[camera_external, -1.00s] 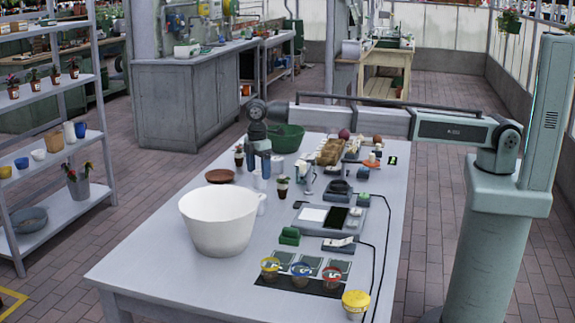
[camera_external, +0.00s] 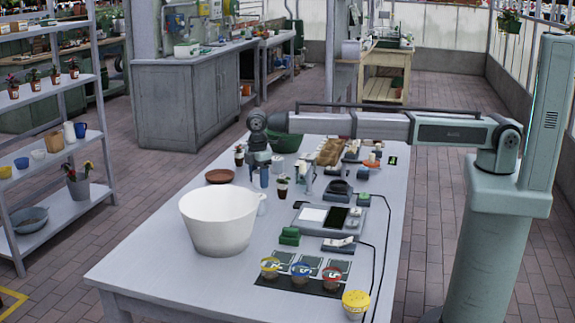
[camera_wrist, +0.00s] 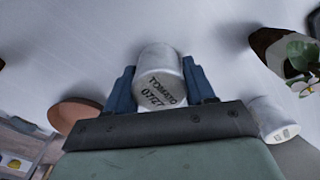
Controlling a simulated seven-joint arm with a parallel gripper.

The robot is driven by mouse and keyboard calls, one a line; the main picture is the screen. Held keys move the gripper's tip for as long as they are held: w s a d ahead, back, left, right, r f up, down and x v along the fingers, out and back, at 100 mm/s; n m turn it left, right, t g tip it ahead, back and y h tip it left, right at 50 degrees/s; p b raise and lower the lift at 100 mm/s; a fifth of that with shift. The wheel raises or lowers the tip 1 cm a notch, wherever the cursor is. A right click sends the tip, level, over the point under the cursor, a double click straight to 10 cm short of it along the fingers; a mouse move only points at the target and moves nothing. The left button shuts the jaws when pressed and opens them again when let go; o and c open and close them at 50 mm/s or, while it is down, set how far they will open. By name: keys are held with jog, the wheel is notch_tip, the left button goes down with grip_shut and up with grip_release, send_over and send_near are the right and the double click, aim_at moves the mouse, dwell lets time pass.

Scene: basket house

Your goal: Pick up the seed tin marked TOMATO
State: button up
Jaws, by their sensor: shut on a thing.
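A white cylindrical tin marked TOMATO 07/27 (camera_wrist: 160,78) sits between the two blue fingers of my gripper (camera_wrist: 161,88) in the wrist view. The fingers press on its left and right sides, and its lettered end faces the camera. In the external view my gripper (camera_external: 259,178) is low over the far left of the table, beyond the big white bucket. The held tin is too small there to make out clearly. A second white tin (camera_wrist: 276,117) stands just right of my gripper in the wrist view, its lettering unreadable.
The white bucket (camera_external: 218,222) stands near my gripper. A brown saucer (camera_external: 220,176), a green bowl (camera_external: 287,140) and a small potted plant (camera_external: 283,186) are close by. A scale and other items (camera_external: 327,219) fill the right side. The table's front left is clear.

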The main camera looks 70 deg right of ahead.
jog(key=shift+c, duration=1.2)
jog(key=shift+r, duration=0.15)
